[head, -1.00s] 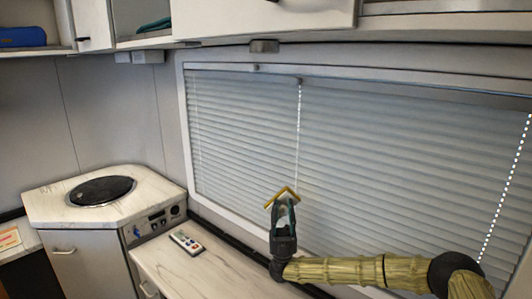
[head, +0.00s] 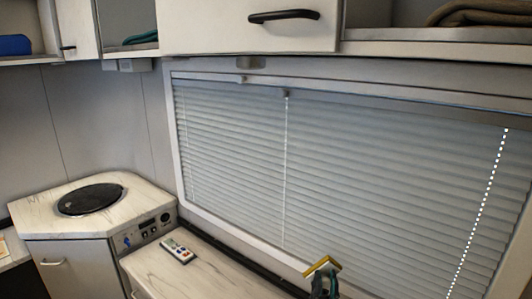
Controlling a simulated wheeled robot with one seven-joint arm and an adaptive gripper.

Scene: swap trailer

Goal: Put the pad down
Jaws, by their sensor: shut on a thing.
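My gripper (head: 325,284) is at the bottom edge of the head view, right of centre, in front of the window. It is shut on a yellow, angular thing (head: 322,265), which I take to be the pad. The pad shows as a bent yellow edge at the fingertips, held up in the air. Much of its face cannot be made out. The lower part of my gripper and the arm are cut off by the frame's bottom edge.
A white marble-look counter (head: 150,266) runs below the window, with a remote control (head: 178,251) on it. A corner unit (head: 137,207) with a round dark lid (head: 90,199) stands left. Overhead cupboards (head: 240,25) line the top. A blind (head: 350,180) covers the window.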

